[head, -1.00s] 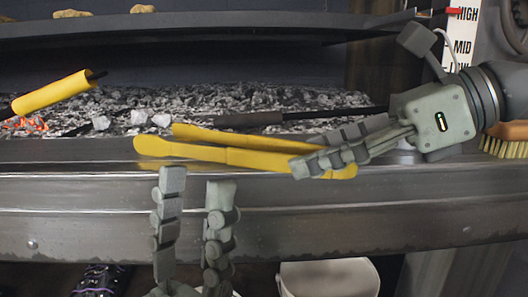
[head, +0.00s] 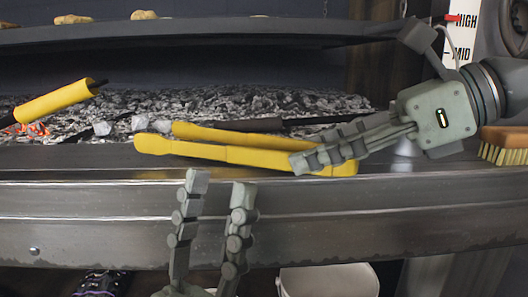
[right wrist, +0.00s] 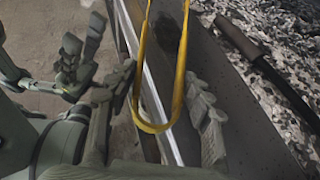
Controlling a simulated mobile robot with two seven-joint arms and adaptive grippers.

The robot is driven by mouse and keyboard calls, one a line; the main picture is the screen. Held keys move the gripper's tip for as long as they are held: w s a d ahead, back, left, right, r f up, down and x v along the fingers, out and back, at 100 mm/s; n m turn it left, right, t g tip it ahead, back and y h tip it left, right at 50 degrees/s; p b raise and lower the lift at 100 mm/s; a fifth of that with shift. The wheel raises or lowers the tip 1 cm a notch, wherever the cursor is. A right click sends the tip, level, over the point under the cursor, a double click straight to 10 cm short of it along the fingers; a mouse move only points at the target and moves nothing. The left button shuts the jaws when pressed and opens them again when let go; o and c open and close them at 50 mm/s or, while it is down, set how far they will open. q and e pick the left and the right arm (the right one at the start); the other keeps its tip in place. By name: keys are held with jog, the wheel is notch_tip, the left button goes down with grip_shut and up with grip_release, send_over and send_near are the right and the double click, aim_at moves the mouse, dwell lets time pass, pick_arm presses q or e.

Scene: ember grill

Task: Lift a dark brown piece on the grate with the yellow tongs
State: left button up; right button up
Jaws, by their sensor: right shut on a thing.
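The yellow tongs (head: 215,153) extend leftward over the grill's front ledge in the head view. My right gripper (head: 330,148) is shut on them near their right end. The right wrist view shows the tongs' yellow bend (right wrist: 155,128) between the fingers. My left gripper (head: 220,190) is open and empty, in front of the ledge and below the tongs. On the raised grate (head: 200,33) lie a few tan-brown pieces (head: 143,14), cut by or near the top edge. I cannot make out a clearly dark brown piece. The tongs are well below the grate.
Grey ash and coals (head: 300,105) fill the bed behind the ledge, glowing at the left. A yellow-handled tool (head: 55,100) and a dark rod (head: 255,125) lie over it. A brush (head: 505,146) sits at the right, below a height sign (head: 462,40). A white bucket (head: 330,280) stands below.

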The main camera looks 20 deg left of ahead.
aim_at(287, 215)
pick_arm(q)
jog(key=w+d+f+g+p, duration=0.2)
jog(key=w+g, duration=0.1)
jog(key=w+d+g+p, duration=0.1)
jog(key=w+g, duration=0.1)
jog(key=shift+w+f, duration=0.25)
jog(key=shift+f, duration=0.15)
jog(key=w+f+g, duration=0.1)
jog(key=f+g+y+p, duration=0.1)
jog(key=f+g, duration=0.1)
jog(key=w+d+f+g+p, duration=0.1)
jog(key=f, duration=0.1)
jog(key=shift+w+d+f+m+y, duration=0.1)
jog(key=shift+w+f+m+y, duration=0.05)
jog(key=shift+w+m+y, duration=0.2)
jog(key=shift+w+f+g+p, duration=0.15)
jog(key=shift+f+g+p, duration=0.15)
jog(key=shift+f+g, duration=0.45)
pick_arm(e)
notch_tip(287, 215, up, 9)
jog(key=shift+f, duration=0.2)
